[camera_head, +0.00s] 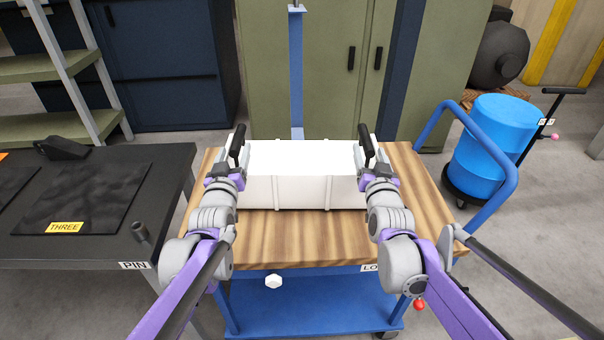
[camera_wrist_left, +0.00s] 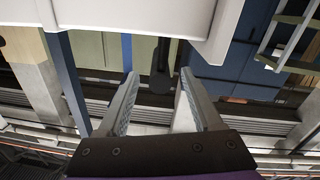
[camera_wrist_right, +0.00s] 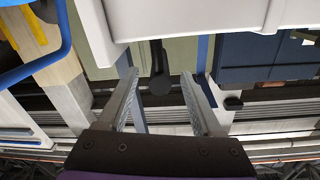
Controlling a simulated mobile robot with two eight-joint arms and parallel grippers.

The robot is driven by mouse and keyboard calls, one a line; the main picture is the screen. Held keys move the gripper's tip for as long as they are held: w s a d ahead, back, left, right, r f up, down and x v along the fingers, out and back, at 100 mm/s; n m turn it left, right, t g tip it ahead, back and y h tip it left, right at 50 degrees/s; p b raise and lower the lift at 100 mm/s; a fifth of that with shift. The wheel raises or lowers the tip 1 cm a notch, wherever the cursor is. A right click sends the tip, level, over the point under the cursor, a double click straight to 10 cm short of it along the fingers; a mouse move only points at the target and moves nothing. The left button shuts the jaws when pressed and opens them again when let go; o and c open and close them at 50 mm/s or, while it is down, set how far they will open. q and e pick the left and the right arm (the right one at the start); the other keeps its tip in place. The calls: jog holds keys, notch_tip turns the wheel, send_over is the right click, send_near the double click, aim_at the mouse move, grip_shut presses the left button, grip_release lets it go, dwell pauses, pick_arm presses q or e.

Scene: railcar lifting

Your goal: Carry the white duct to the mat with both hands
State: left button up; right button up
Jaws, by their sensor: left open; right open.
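The white duct (camera_head: 300,160) lies across the wooden top of a blue cart (camera_head: 300,245). A black upright handle (camera_head: 237,145) stands at its left end and another (camera_head: 367,146) at its right end. My left gripper (camera_head: 230,163) is open at the left end, close to that handle; its wrist view shows the handle (camera_wrist_left: 161,70) beyond and between the fingertips. My right gripper (camera_head: 373,163) is open at the right end, with the handle (camera_wrist_right: 158,75) likewise between its fingertips. A dark mat (camera_head: 95,185) with a yellow THREE label lies on the black table at left.
The black table (camera_head: 170,190) stands left of the cart, with a second dark mat (camera_head: 14,185) at the picture's edge and a black object (camera_head: 62,149) behind. A blue barrel (camera_head: 495,140) and the cart's blue rail (camera_head: 500,150) are at right. Cabinets stand behind.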

aim_at(238, 139)
pick_arm(q)
jog(key=w, duration=0.6)
jog(key=shift+w, duration=0.15)
pick_arm(e)
jog(key=w, duration=0.6)
jog(key=shift+w, duration=0.1)
pick_arm(q)
grip_shut()
pick_arm(e)
grip_shut()
dwell(0.3)
